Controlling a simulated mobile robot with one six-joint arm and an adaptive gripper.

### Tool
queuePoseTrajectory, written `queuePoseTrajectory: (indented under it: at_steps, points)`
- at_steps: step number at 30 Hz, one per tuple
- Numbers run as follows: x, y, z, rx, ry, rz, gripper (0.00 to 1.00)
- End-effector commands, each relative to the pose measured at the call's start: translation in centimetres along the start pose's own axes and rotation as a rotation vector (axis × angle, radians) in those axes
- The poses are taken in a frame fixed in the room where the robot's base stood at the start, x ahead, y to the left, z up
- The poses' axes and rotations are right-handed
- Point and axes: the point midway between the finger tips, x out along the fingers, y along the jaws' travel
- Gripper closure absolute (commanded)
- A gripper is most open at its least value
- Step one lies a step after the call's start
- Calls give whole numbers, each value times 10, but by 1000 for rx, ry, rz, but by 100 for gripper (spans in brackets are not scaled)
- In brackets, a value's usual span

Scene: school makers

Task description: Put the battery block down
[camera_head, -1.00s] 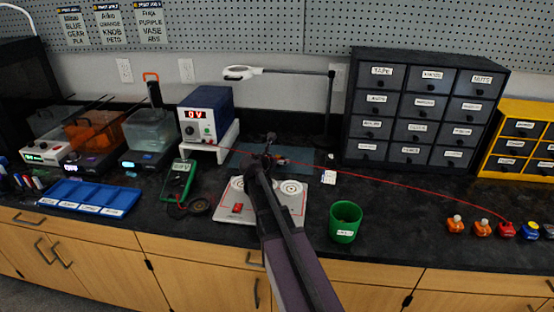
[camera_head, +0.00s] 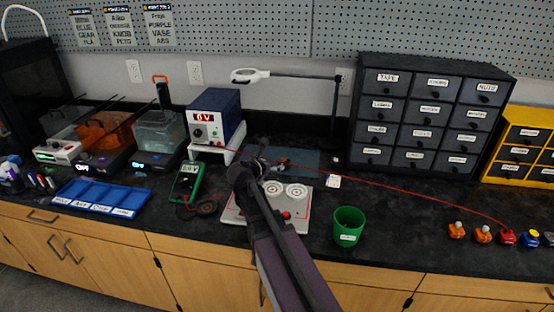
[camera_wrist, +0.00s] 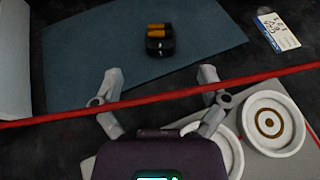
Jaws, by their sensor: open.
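The battery block (camera_wrist: 160,40), a small black holder with two orange-brown cells, rests on the blue-grey mat (camera_wrist: 90,45) in the wrist view. In the head view the battery block (camera_head: 283,161) is a small dark and orange shape on the mat, just right of my gripper (camera_head: 259,158). In the wrist view my gripper (camera_wrist: 160,76) has its two grey fingers spread wide with nothing between them. The block lies apart from the fingertips, beyond them in the picture.
A red cable (camera_wrist: 262,80) crosses the wrist view at the fingers. A white board (camera_head: 304,223) with round dishes (camera_wrist: 270,124) lies nearer. The bench power supply (camera_head: 213,117), multimeter (camera_head: 187,182) and green cup (camera_head: 348,226) stand around. A magnifier lamp (camera_head: 250,75) overhangs behind.

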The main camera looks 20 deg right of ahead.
Motion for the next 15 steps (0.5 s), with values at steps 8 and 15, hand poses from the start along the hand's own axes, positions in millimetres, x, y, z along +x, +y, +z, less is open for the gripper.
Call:
queuePoseTrajectory:
  at_steps: [8,15]
  points:
    - [-26,0,0,0,0,1,6]
    - [-29,0,0,0,0,0,6]
